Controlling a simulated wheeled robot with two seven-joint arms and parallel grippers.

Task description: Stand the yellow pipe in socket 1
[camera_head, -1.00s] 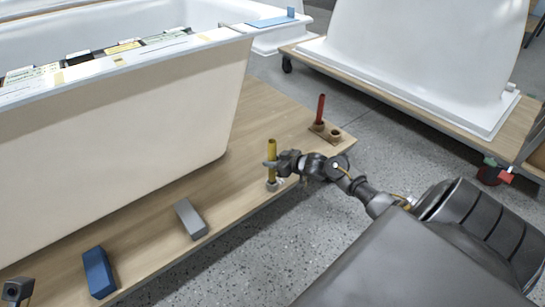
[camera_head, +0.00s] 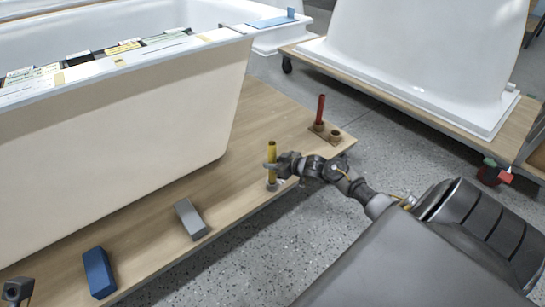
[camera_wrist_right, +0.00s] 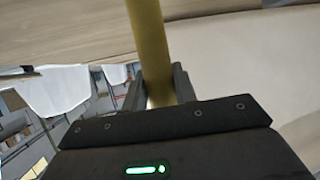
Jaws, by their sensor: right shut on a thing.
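The yellow pipe (camera_head: 272,148) is upright near the front edge of the wooden platform. My right gripper (camera_head: 270,164) is shut around it, coming in from the right. In the right wrist view the pipe (camera_wrist_right: 149,40) runs between the two fingers (camera_wrist_right: 158,88). The pipe's lower end is over a small pale round piece (camera_head: 272,185); I cannot tell whether it rests in it. A brown base (camera_head: 327,132) farther back has two sockets: one holds a red pipe (camera_head: 320,108), the other (camera_head: 335,134) looks empty. No socket numbers are legible. My left gripper (camera_head: 17,291) is partly visible at bottom left; its jaws are unclear.
A large white tub (camera_head: 120,150) stands on the platform (camera_head: 262,110), left of the pipe. A grey block (camera_head: 190,218) and a blue block (camera_head: 99,272) lie along the front edge. Speckled floor (camera_head: 270,245) is open in front. Another tub (camera_head: 420,55) stands at the back right.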

